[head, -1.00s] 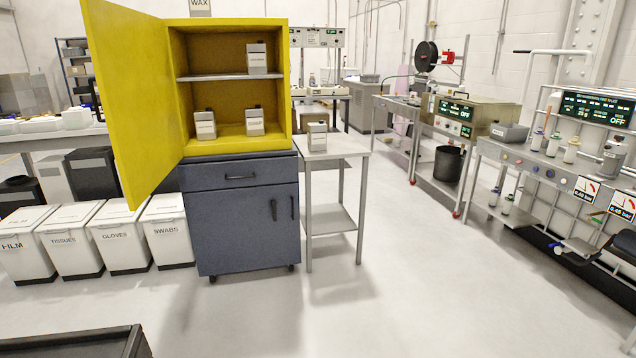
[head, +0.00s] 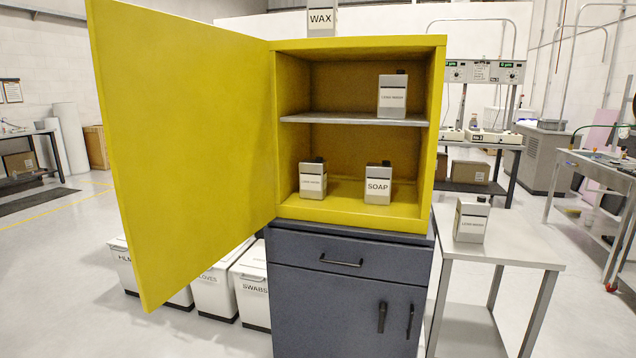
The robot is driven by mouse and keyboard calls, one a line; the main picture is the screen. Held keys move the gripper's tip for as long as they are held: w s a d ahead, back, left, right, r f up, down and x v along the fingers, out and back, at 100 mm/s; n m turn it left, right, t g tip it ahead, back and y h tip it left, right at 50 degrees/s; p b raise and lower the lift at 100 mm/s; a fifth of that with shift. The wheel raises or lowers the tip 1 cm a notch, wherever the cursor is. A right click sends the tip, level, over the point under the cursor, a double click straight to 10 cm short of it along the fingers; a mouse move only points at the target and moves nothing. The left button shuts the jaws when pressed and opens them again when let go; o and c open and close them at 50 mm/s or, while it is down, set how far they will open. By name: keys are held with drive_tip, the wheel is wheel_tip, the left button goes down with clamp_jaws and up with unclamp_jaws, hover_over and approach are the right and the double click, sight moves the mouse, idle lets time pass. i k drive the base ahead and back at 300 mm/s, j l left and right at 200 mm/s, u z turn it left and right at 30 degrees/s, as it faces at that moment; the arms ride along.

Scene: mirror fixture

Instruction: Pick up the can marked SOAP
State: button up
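The can marked SOAP (head: 378,185) is a grey can with a dark cap. It stands upright on the floor of the open yellow cabinet (head: 437,140), right of the middle. A similar can (head: 312,181) with a small label, hard to read, stands to its left with a gap between them. A third can (head: 392,97) stands on the shelf above. My gripper is not in view.
The yellow door (head: 185,150) stands open to the left. The cabinet rests on a dark drawer unit (head: 345,300). A can (head: 471,220) stands on the side table (head: 530,248) at right. A WAX can (head: 320,20) is on top. Labelled bins (head: 252,285) stand behind.

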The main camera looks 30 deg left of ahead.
sight(379, 176)
drive_tip(key=i+l+u, duration=0.2)
drive_tip(key=i+u, duration=0.3)
drive_tip(key=i+l+u, duration=0.95)
drive_tip(key=i+j+z, duration=0.5)
drive_tip(key=i, duration=0.2)
drive_tip(key=i+j+z, duration=0.45)
drive_tip(key=i+j, duration=0.2)
drive_tip(key=j, duration=0.15)
